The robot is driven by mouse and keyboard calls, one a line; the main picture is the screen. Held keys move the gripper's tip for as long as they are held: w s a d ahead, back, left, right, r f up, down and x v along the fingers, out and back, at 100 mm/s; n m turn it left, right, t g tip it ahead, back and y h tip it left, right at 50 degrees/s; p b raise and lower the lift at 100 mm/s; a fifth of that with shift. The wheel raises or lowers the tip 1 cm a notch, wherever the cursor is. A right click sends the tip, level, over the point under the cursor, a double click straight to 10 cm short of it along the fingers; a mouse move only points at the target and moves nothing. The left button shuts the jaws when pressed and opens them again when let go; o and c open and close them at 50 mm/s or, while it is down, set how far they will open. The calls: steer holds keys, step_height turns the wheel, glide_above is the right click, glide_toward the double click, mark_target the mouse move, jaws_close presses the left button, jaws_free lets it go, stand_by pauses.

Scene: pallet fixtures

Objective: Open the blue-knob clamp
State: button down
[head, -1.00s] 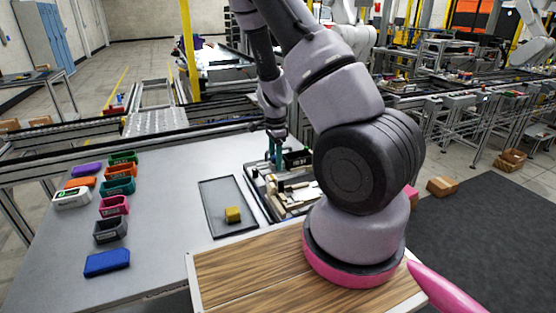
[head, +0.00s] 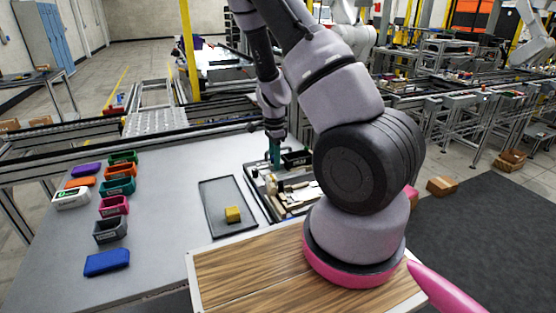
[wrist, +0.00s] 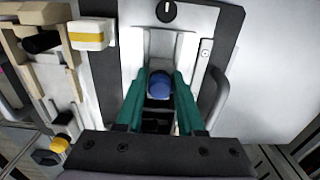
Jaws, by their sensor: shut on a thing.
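The blue knob (wrist: 160,84) of the clamp shows in the wrist view, at the centre between my gripper's teal fingers. My gripper (wrist: 160,80) is shut on the blue knob, with one finger on each side. Part of the clamp below the knob is dark and partly hidden between the fingers. In the head view my gripper (head: 275,152) points down at the back left of the pallet fixture (head: 258,205); the knob cannot be made out there.
A yellow-and-white block (wrist: 90,35) and a yellow knob (wrist: 60,144) are left of the fingers. A black dial (wrist: 167,11) lies beyond them.

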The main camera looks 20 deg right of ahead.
steer(key=shift+a, duration=1.25)
steer(key=c, duration=0.7)
jaws_free()
steer(key=shift+r, duration=4)
